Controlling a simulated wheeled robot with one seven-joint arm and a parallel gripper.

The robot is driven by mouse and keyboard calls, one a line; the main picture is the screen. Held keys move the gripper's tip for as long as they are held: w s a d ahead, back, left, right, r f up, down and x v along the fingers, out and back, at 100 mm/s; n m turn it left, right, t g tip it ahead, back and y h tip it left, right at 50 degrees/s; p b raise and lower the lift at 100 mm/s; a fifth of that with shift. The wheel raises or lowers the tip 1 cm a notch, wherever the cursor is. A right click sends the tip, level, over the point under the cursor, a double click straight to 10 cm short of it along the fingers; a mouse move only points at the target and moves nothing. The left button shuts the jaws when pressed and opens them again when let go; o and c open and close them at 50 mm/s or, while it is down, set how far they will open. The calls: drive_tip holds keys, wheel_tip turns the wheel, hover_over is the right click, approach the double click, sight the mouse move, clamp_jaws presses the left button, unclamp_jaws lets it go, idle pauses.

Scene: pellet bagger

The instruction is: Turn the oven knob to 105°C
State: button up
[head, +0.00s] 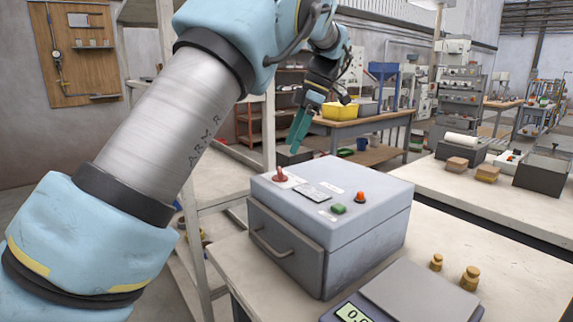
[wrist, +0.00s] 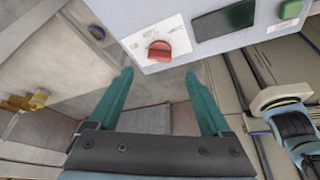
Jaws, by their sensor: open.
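The oven (head: 310,240) is a grey box on a bench, with a front door and handle. Its red knob (head: 280,174) stands on the top face at the left; in the wrist view the knob (wrist: 160,50) sits on a white dial plate (wrist: 130,42) with small markings, too small to read. My gripper (head: 296,148) is above the oven's top, behind the knob in the head view. Its teal fingers are open and empty. In the wrist view my gripper (wrist: 158,76) has the knob ahead, between the lines of its fingertips, apparently not touching.
A dark display (head: 312,191), a green button (head: 338,208) and an orange-red button (head: 360,197) are on the oven top beside the knob. A scale (head: 410,292) and brass weights (head: 469,278) stand in front on the bench. Shelving is behind left.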

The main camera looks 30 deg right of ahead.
sight(280, 169)
drive_tip(key=p+x, duration=0.1)
drive_tip(key=x, duration=0.6)
drive_tip(key=shift+w+a+f, duration=0.15)
drive_tip(key=shift+f, duration=0.05)
drive_tip(key=shift+c, duration=0.3)
clamp_jaws()
